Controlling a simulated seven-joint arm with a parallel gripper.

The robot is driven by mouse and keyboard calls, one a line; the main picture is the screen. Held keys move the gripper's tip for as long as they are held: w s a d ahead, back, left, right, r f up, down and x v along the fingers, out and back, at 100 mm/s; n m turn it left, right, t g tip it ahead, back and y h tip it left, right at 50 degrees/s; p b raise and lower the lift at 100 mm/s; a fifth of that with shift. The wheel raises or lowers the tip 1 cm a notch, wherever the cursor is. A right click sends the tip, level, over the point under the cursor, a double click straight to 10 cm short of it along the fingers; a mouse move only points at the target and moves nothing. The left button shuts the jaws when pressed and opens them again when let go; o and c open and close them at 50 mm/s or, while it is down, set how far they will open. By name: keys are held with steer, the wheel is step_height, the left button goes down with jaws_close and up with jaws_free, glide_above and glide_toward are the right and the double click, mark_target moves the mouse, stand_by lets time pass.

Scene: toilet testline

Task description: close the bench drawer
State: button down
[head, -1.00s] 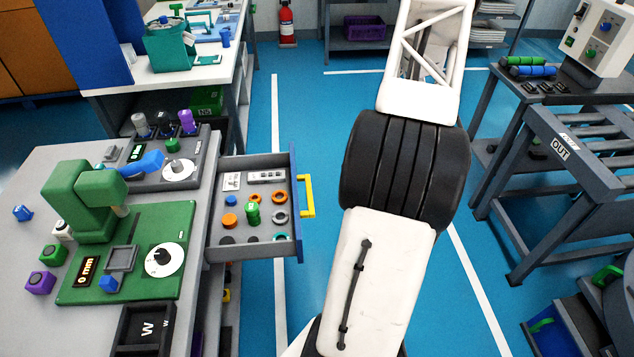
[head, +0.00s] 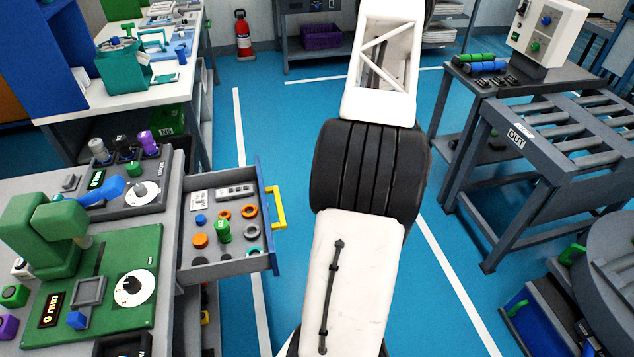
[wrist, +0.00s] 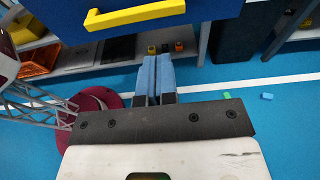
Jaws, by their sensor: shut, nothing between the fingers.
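The bench drawer (head: 262,215) is pulled out from the bench (head: 100,190) on the left in the head view. It has a blue front, a yellow handle (head: 278,208) and small parts inside. In the wrist view the blue drawer front (wrist: 215,25) fills the top, with the yellow handle (wrist: 135,15) across it. My gripper (wrist: 153,62) shows in the wrist view with its blue-tipped fingers together and empty. The fingertips appear below the handle in the picture, apart from it. My gripper is outside the head view.
A green press (head: 45,235) and a grey dial unit (head: 130,190) stand on the bench. A roller table (head: 560,150) marked OUT stands at the right. Blue floor with white lines lies between. The wrist view shows a shelf (wrist: 80,55) with an orange crate (wrist: 38,60).

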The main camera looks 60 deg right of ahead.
steer(key=x, duration=1.2)
steer(key=shift+w, duration=0.25)
steer(key=shift+a, duration=0.15)
steer(key=shift+w+a, duration=0.15)
glide_above(208, 216)
steer(key=s+d, duration=0.1)
steer(key=s, duration=0.1)
steer(key=shift+w, duration=0.25)
steer(key=shift+w+a, duration=0.55)
steer(key=shift+w, duration=0.15)
steer(key=shift+w, duration=0.1)
steer(key=shift+d, duration=0.1)
steer(key=shift+v, duration=7.4)
steer(key=shift+a+f, duration=0.1)
steer(key=shift+a, duration=0.1)
